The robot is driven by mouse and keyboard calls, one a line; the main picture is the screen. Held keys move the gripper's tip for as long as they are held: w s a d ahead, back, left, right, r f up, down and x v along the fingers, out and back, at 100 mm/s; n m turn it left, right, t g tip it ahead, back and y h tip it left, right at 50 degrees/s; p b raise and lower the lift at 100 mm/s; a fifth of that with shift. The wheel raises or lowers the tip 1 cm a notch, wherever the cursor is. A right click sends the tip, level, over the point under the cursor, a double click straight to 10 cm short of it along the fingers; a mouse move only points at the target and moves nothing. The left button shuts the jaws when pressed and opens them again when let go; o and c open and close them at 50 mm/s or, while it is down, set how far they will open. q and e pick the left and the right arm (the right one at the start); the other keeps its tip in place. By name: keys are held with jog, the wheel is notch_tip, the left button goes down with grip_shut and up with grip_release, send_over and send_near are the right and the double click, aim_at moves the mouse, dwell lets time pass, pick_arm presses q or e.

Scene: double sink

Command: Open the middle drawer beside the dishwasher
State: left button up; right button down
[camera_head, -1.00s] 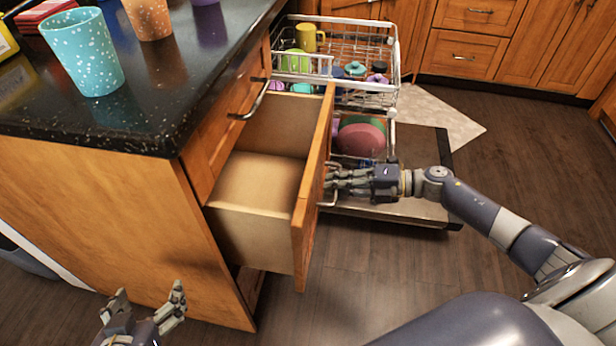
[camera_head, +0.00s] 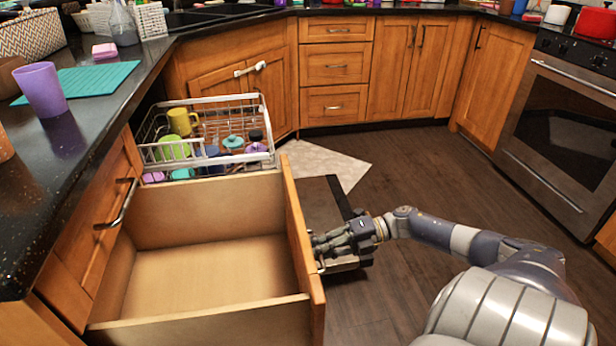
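The middle drawer (camera_head: 210,270) beside the dishwasher stands pulled far out and is empty inside. Its wooden front panel (camera_head: 301,245) faces right. My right gripper (camera_head: 322,246) is at the outer side of that panel, where the drawer's handle is mostly hidden; I cannot tell whether its fingers are closed on the handle. The dishwasher (camera_head: 330,200) behind the drawer has its door down, and its upper rack (camera_head: 205,140) is out with cups and dishes. My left gripper is out of view.
A closed drawer with a handle (camera_head: 118,205) sits above the open one. The black counter (camera_head: 75,150) holds a purple cup (camera_head: 42,90) and a teal mat (camera_head: 85,82). Cabinets (camera_head: 335,65) and an oven (camera_head: 560,130) line the back and right. The floor (camera_head: 420,180) between is clear.

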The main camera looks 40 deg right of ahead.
jog(key=shift+r, duration=0.1)
jog(key=c, duration=1.7)
grip_release()
jog(key=v, duration=1.2)
